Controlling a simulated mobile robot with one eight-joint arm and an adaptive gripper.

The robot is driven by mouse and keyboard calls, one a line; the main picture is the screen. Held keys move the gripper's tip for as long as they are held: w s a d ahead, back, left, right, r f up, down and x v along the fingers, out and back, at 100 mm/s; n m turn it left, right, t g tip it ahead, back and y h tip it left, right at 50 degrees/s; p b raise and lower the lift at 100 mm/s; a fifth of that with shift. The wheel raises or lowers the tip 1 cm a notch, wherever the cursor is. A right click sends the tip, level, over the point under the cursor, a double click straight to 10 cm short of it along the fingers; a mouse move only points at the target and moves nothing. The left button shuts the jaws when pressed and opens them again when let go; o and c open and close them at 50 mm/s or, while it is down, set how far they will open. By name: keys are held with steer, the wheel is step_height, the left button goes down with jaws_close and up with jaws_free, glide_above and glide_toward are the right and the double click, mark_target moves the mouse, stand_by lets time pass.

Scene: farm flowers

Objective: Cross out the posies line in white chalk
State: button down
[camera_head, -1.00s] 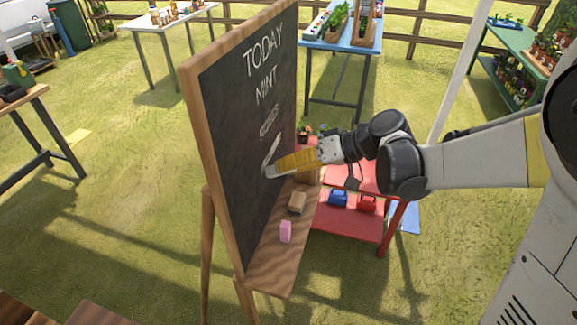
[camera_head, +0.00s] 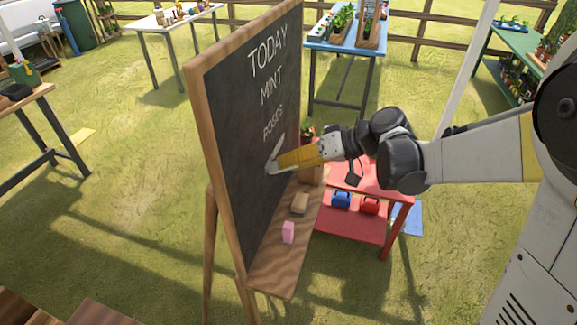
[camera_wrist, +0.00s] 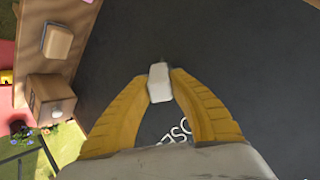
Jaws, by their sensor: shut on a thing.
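The blackboard (camera_head: 240,180) stands on a wooden easel and bears white lettering: TODAY, MINT and the posies line (camera_head: 273,122). No line through the posies word shows in the head view. My gripper (camera_head: 276,160), with yellow fingers, is at the board just below that word. In the wrist view the fingers are closed on a short white chalk (camera_wrist: 159,82), with the dark board behind it. Whether the chalk touches the board I cannot tell. Part of the posies lettering (camera_wrist: 178,131) shows between the fingers; the rest is hidden by the gripper.
The easel's ledge (camera_head: 276,262) holds a pink piece (camera_head: 288,232), a tan block (camera_head: 300,203) and a brown box (camera_head: 312,175). The box also shows in the wrist view (camera_wrist: 48,95). A red table (camera_head: 345,225) stands close behind the ledge. Open grass lies left of the easel.

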steer(key=shift+w+d, duration=1.25)
steer(key=shift+w, duration=2.25)
steer(key=shift+w+d, duration=1.25)
steer(key=shift+w, duration=2.2)
steer(key=shift+s+a+b, duration=0.1)
steer(key=shift+s+a, duration=0.8)
steer(key=shift+s, duration=1.65)
steer(key=shift+s+a+b, duration=0.1)
steer(key=shift+s+a, duration=0.85)
steer(key=shift+s, duration=1.55)
steer(key=shift+s+a+b, duration=0.1)
steer(key=shift+s+a, duration=0.8)
steer(key=shift+s, duration=1.65)
steer(key=shift+d, duration=0.1)
steer(key=shift+s+d, duration=0.35)
steer(key=shift+d, duration=0.55)
steer(key=shift+s+d, duration=0.3)
steer(key=shift+d, duration=0.65)
steer(key=shift+s+d, duration=0.35)
steer(key=shift+d, duration=0.55)
steer(key=shift+d, duration=0.1)
steer(key=d, duration=0.1)
steer(key=s+d, duration=0.1)
steer(key=shift+d, duration=0.3)
steer(key=shift+a, duration=0.1)
